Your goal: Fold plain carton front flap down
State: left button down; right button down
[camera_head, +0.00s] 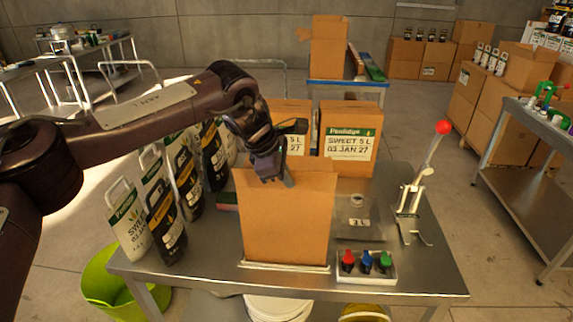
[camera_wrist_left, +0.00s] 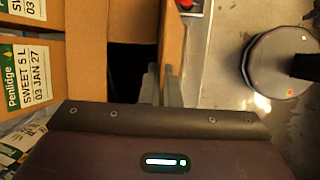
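The plain brown carton (camera_head: 287,225) stands upright on the metal table, its front face toward me and without a label. Its front flap (camera_head: 312,180) stands up at the top edge. My left gripper (camera_head: 277,180) reaches down over this edge, one fingertip showing in front of the flap. In the left wrist view, the fingers (camera_wrist_left: 161,85) sit close together on either side of the flap's card (camera_wrist_left: 173,40), beside the carton's dark opening. The fingers hide the contact itself. My right gripper is in neither view.
Labelled Penlidge cartons (camera_head: 350,140) stand behind the plain carton. Several pouches (camera_head: 165,220) stand at left. A lever press with a red knob (camera_head: 412,200) stands at right. A small tray of coloured bottles (camera_head: 366,264) lies at the front right, near the table's edge.

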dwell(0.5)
pick_arm(q)
jog(key=c, duration=1.6)
grip_release()
jog(key=shift+c, duration=0.2)
jog(key=shift+r, duration=0.1)
jog(key=shift+a+r, duration=0.15)
jog(key=shift+r, duration=0.05)
jog(key=b+v, duration=0.2)
jog(key=v, duration=0.5)
jog(key=shift+w+r+b, duration=0.1)
jog(key=shift+b, duration=0.2)
